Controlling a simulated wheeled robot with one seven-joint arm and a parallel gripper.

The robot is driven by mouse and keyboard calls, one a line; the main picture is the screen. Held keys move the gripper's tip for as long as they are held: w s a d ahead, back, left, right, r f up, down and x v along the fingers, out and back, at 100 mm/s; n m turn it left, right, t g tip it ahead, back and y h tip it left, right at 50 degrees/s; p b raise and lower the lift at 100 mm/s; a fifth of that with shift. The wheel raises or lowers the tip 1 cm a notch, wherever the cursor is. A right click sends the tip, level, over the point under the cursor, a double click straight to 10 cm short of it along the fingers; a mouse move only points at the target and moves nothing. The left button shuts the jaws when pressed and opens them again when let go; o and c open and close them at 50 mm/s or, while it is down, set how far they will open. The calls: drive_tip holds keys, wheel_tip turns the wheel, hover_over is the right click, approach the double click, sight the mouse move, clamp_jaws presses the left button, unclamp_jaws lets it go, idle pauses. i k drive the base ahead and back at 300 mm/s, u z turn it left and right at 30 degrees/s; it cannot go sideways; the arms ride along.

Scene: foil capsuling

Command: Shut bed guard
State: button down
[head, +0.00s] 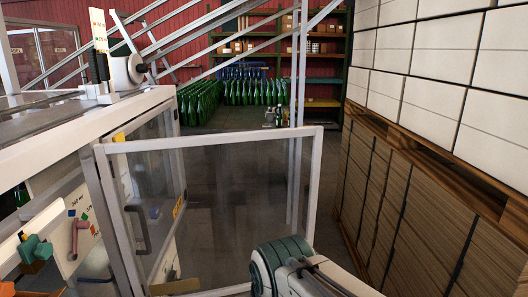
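The bed guard is most likely the clear panel in a pale metal frame (222,139) at the middle of the head view. It stands upright and juts out to the right from the white machine (60,150), at an angle to the machine's side. A dark bar handle (143,230) shows near its left post; I cannot tell whether it sits on this panel or behind it. The lower right of the panel is hidden by my arm. My arm's rounded grey-green joint is at the bottom middle. My gripper does not show.
Stacked cartons on wooden boards (395,190) form a wall at the right. Green bottles (245,92) stand at the back before shelves (325,60). A side board with coloured knobs (80,228) is at the lower left. Dark floor shows through and beyond the panel.

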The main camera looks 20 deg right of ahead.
sight(104, 169)
drive_tip(key=i, duration=0.95)
drive_tip(key=z, duration=1.85)
